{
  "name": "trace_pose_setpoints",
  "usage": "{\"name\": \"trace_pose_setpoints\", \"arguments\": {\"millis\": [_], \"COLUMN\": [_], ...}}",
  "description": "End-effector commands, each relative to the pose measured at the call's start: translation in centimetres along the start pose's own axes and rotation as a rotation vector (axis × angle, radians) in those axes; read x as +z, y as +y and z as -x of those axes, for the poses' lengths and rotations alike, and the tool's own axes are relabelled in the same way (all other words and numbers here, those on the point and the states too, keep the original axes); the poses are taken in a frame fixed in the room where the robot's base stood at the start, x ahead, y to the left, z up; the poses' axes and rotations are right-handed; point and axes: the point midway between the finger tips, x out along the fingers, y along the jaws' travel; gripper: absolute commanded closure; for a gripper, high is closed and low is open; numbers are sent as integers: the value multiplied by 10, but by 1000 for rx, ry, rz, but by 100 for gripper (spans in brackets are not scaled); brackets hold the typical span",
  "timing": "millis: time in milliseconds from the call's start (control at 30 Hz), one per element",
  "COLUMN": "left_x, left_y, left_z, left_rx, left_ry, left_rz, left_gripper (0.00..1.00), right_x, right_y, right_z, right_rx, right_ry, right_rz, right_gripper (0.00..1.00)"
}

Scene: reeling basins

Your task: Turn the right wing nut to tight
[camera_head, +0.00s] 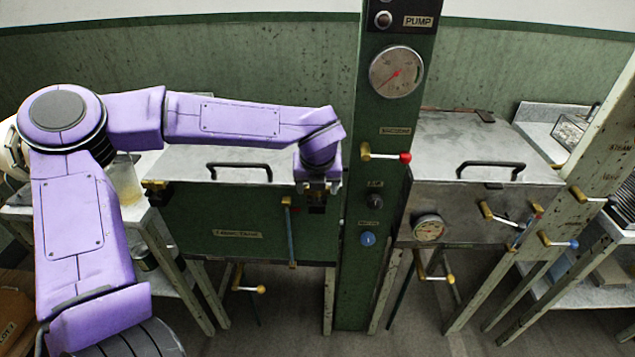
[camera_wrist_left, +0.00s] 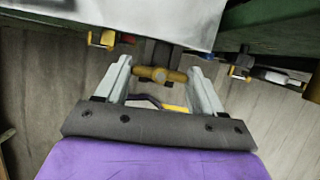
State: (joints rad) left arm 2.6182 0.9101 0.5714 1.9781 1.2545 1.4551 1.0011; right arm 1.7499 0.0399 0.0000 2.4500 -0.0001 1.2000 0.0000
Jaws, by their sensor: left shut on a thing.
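The right wing nut (camera_wrist_left: 158,75) is a brass bar with rounded ends, seen in the left wrist view, lying crosswise in front of a dark bracket. My left gripper (camera_wrist_left: 160,82) has a finger at each end of the bar and is shut on it. In the head view my left gripper (camera_head: 318,188) is at the right front of the green-fronted tank (camera_head: 225,218), just below its grey lid (camera_head: 215,145); it largely hides the nut there. Another brass fitting (camera_head: 155,186) shows at that tank's left front. My right gripper is not in view.
A green column (camera_head: 372,285) with a gauge (camera_head: 396,72) and a red-tipped lever (camera_head: 385,156) stands just right of my gripper. A second tank (camera_head: 475,215) stands farther right.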

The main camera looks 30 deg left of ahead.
Motion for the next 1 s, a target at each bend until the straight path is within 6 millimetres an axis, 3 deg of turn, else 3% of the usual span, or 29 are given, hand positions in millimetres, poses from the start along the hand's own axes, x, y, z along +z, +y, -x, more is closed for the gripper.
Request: {"name": "trace_pose_setpoints", "arguments": {"millis": [700, 733, 800, 1000], "left_x": [1, 1, 0, 0], "left_y": [0, 0, 0, 0], "left_z": [0, 0, 0, 0], "left_rx": [-29, -29, -28, -28], "left_ry": [-1, -1, -1, 0], "left_rz": [-68, -68, -67, -66], "left_gripper": [62, 26, 6, 6], "right_x": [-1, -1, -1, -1], "right_y": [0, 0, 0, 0], "right_z": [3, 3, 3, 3], "right_rx": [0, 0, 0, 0], "right_ry": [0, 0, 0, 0], "right_rz": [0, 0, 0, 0], "right_gripper": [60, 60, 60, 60]}}
